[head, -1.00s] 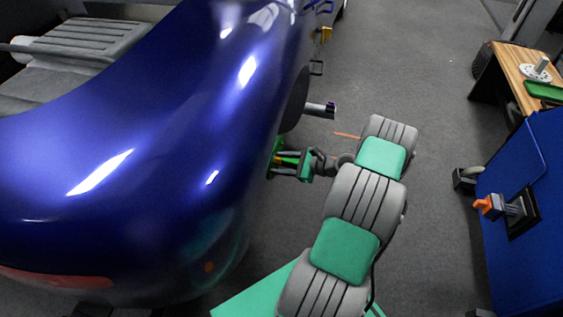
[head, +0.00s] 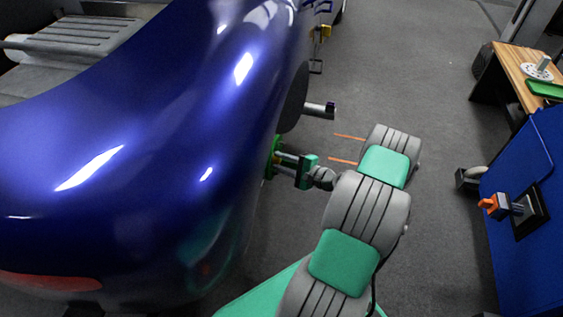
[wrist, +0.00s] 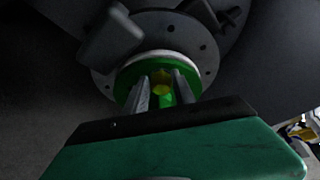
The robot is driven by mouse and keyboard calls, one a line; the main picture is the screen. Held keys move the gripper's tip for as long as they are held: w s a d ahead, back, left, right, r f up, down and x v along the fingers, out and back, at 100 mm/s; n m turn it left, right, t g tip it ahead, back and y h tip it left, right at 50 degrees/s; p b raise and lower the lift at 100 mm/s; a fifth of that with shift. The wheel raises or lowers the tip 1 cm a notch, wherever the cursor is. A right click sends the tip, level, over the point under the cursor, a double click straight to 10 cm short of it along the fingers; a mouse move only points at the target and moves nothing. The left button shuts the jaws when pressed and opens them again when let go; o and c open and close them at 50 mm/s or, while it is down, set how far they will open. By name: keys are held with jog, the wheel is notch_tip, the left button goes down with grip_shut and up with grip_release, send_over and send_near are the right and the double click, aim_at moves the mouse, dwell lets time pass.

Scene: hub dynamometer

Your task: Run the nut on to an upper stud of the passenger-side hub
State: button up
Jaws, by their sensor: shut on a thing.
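The blue car (head: 130,130) fills the left of the head view, and its hub (head: 270,160) shows as a green edge beside the bodywork. In the wrist view the hub is a grey disc (wrist: 205,55) with small holes and a green ring (wrist: 128,76) at its middle. My gripper (head: 281,158) points at that green part; in the wrist view its two fingers (wrist: 160,92) reach the ring. The studs, and whether the nut sits on one, cannot be made out.
A dark block (wrist: 112,36) stands out near the hub's upper left in the wrist view. A grey shaft (head: 320,108) sticks out from the car above my gripper. At right are a wooden bench (head: 515,72) and a blue cabinet (head: 525,170). Floor between is open.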

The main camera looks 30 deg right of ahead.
grip_shut()
jog(key=shift+r+m+g+p, duration=0.45)
jog(key=shift+m+p, duration=0.15)
jog(key=shift+p, duration=0.5)
jog(key=shift+m+g+p, duration=0.25)
jog(key=shift+m+p, duration=0.3)
jog(key=shift+m, duration=0.15)
jog(key=m+g+y, duration=0.1)
jog(key=m, duration=0.1)
jog(key=f+m+g+y, duration=0.1)
jog(key=shift+f+m, duration=0.1)
jog(key=shift+m, duration=0.3)
jog(key=shift+a+f+m+g+y, duration=0.15)
jog(key=shift+m+g+y, duration=0.15)
jog(key=shift+m, duration=0.25)
jog(key=shift+a+f+m+g+y, duration=0.1)
jog(key=shift+a+m+g+y, duration=0.15)
jog(key=shift+m, duration=0.3)
jog(key=o, duration=0.7)
grip_release()
jog(key=shift+s+r, duration=0.1)
jog(key=shift+r, duration=0.1)
jog(key=shift+o, duration=0.2)
jog(key=shift+d+r, duration=0.1)
jog(key=shift+r, duration=0.05)
